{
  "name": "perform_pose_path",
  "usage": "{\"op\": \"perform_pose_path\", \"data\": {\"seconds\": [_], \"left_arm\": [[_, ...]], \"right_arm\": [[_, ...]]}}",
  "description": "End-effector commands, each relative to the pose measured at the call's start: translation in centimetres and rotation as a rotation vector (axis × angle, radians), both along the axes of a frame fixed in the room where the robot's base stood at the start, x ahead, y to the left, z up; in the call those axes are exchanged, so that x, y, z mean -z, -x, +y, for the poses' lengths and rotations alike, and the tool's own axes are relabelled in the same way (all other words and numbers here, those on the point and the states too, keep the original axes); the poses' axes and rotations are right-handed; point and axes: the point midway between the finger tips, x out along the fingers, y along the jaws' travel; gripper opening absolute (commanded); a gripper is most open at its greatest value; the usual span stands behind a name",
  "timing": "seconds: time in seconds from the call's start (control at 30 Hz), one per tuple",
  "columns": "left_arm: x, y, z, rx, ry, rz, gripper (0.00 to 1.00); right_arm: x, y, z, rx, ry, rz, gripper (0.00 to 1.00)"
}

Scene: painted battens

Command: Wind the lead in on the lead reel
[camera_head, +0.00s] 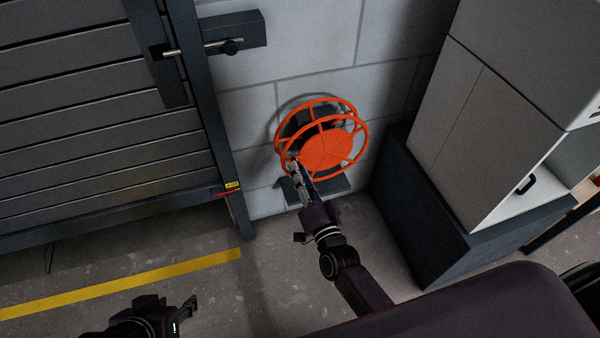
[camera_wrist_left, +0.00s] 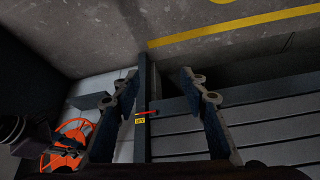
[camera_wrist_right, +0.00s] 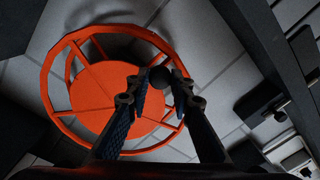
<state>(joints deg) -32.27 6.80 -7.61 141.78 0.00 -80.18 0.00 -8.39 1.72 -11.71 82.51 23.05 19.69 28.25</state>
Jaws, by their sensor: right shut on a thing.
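The lead reel (camera_head: 326,150) is an orange spoked wheel with a solid orange disc, mounted low by the pale block wall. It fills much of the right wrist view (camera_wrist_right: 92,97) and shows small in the left wrist view (camera_wrist_left: 62,158). My right gripper (camera_head: 294,166) is at the reel's lower left rim. In the right wrist view its fingers are closed about a dark round knob (camera_wrist_right: 160,76) at the rim. My left gripper (camera_head: 180,308) is low at the left, well away from the reel, with its fingers apart and empty. I cannot make out the lead.
A dark slatted gate (camera_head: 100,120) with a latch (camera_head: 205,48) stands left of the reel, with a small yellow label (camera_head: 232,185). A pale cabinet (camera_head: 490,140) on a dark base (camera_head: 420,210) stands right. A yellow line (camera_head: 130,283) crosses the floor, which is clear nearby.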

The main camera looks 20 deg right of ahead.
Motion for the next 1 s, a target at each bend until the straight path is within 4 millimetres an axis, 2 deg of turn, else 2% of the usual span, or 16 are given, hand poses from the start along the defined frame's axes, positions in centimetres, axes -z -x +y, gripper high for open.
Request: {"op": "perform_pose_path", "data": {"seconds": [0.1, 0.23, 0.9, 0.93, 1.0], "left_arm": [[0.6, 2.7, 0.8, -0.009, -0.021, 0.107, 0.4], [1.1, 4.8, 1.4, -0.016, -0.038, 0.191, 0.4], [0.8, 4.8, 1.4, -0.015, -0.038, 0.188, 0.4], [0.8, 4.8, 1.4, -0.015, -0.038, 0.188, 0.4], [0.8, 4.8, 1.4, -0.015, -0.038, 0.188, 0.4]], "right_arm": [[-0.6, 0.0, -0.1, 0.0, -0.049, 0.002, 0.0], [-1.0, 0.0, -0.1, 0.0, -0.091, 0.004, 0.0], [-1.3, 0.0, -0.2, 0.001, -0.139, 0.005, 0.0], [-1.3, 0.0, -0.2, 0.001, -0.139, 0.005, 0.22], [-1.3, 0.0, -0.2, 0.001, -0.139, 0.005, 0.3]]}}
